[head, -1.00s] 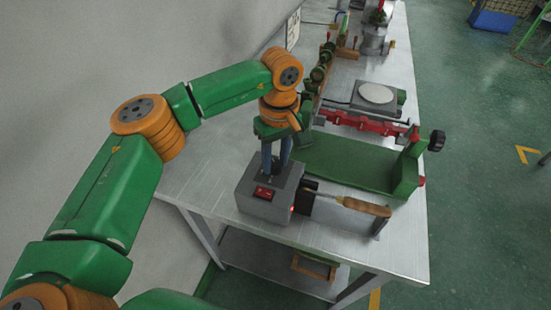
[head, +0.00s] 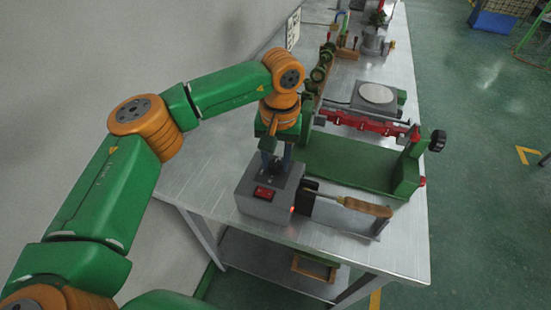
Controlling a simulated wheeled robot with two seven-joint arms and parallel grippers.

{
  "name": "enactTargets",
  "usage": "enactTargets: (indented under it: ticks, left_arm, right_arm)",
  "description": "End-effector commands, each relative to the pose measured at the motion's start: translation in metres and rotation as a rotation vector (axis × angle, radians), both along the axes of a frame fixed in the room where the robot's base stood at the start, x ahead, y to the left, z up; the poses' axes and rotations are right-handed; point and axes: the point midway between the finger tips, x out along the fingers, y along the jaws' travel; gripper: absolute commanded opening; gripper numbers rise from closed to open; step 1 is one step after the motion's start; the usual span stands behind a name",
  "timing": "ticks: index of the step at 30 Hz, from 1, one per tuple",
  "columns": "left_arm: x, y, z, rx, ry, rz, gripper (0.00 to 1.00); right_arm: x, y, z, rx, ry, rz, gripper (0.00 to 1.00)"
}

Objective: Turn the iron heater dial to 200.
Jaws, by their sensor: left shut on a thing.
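The iron heater (head: 270,208) is a grey box near the front left of the metal table, with a red switch (head: 263,193) on its front and a small red light at its lower right corner. My left gripper (head: 276,170) points down onto the top of the heater, its fingers shut around the dial there. The dial is mostly hidden by the fingers, and its numbers cannot be read. The soldering-type iron (head: 362,206) with a wooden handle rests in a holder to the right of the heater. My right gripper is not in view.
A green machine bed (head: 350,160) lies behind the heater, with a red clamp (head: 365,124) and a round white plate (head: 376,93) beyond it. Several tools stand at the table's far end. Bare metal table (head: 200,178) shows left of the heater.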

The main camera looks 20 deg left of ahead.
Motion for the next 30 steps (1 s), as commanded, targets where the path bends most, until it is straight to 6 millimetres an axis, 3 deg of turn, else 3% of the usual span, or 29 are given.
enactTargets:
  ticks: [17,18,21,30]
  left_arm:
    - [0.0015,0.0004,0.0021,0.0,-0.008,-0.026,0.0]
    - [0.0015,0.0004,0.0021,0.0,-0.008,-0.025,0.47]
    - [0.0012,0.0003,0.0017,0.0,-0.006,-0.026,0.69]
    - [0.0009,0.0,0.0036,0.0,-0.004,-0.025,0.69]
  right_arm:
    - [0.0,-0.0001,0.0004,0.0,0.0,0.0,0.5]
    - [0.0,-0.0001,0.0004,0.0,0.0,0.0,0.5]
    - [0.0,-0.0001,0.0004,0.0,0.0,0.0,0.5]
    - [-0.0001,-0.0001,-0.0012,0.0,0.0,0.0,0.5]
